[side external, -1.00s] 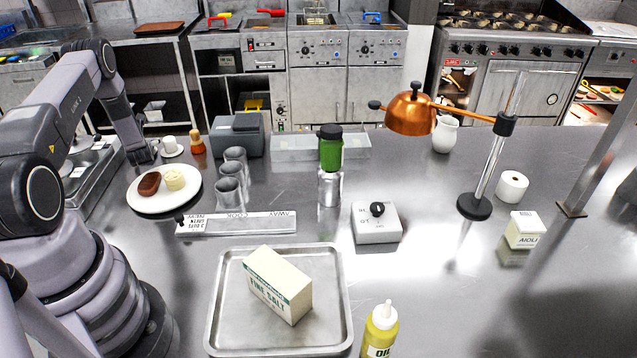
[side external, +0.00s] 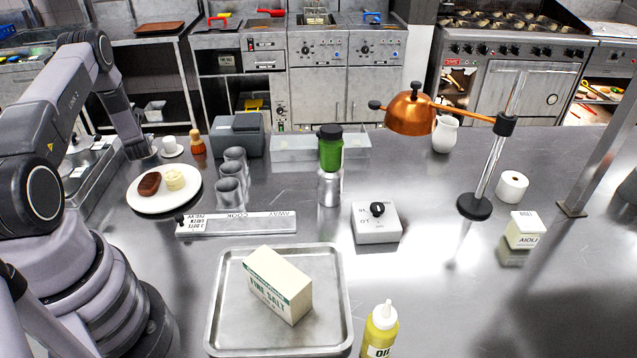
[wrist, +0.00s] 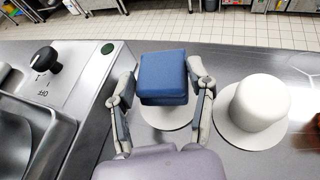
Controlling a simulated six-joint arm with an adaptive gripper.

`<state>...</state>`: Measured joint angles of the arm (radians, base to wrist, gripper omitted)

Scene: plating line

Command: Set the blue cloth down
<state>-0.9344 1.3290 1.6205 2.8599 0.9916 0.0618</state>
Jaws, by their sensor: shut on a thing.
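The blue cloth (wrist: 163,78) shows in the wrist view as a thick, folded square block. My gripper (wrist: 168,88) is shut on it, with one finger at each side. A pale round disc (wrist: 160,118) shows partly below the cloth; whether the cloth touches it I cannot tell.
A metal unit with a black knob (wrist: 47,60) and a basin lie to the left.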

